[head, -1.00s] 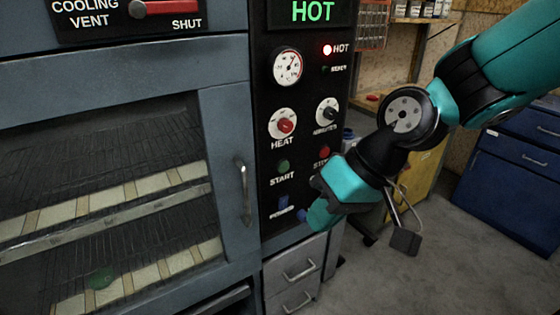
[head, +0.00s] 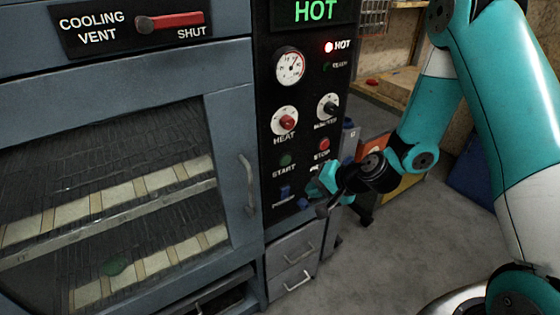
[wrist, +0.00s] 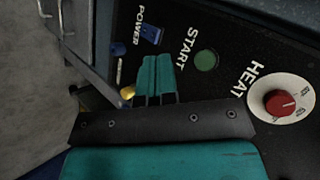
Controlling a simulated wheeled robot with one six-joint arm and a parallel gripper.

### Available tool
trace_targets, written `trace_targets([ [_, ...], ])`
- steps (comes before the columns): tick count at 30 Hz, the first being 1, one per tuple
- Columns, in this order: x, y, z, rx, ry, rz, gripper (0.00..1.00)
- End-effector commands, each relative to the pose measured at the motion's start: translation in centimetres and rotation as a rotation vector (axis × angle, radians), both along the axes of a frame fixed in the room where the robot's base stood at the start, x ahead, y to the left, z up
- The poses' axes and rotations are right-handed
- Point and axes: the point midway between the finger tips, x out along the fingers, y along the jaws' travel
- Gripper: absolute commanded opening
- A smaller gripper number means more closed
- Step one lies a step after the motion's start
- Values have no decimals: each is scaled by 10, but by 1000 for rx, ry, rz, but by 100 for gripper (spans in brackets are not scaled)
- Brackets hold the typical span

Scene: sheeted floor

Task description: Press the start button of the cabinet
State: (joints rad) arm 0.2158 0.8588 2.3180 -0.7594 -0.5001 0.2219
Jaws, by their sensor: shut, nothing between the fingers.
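The cabinet's black control panel (head: 265,110) carries a green start button (head: 285,160) above the word START. In the wrist view the start button (wrist: 206,60) is in plain sight, to the right of my fingertips. My gripper (head: 314,188) is in front of the lower right of the panel, below the red stop button (head: 324,144) and right of the start button. In the wrist view my gripper (wrist: 157,60) has its two teal fingers together and empty, pointing toward the blue power switch (wrist: 150,33). I cannot tell whether the fingertips touch the panel.
The red heat knob (wrist: 284,103) lies beyond the start button in the wrist view. The oven door handle (head: 247,184) is left of the panel and grey drawers (head: 293,255) are below it. The lit display (head: 313,11) reads HOT. Grey floor is open at right.

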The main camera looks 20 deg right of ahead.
Motion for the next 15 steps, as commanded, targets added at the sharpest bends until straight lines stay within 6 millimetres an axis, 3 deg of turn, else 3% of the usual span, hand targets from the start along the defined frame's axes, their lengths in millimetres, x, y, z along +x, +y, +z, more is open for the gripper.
trace_targets([
  [8,3,3,1,-1,-1,5,0],
  [15,29,13,3,-3,-2,10,0],
])
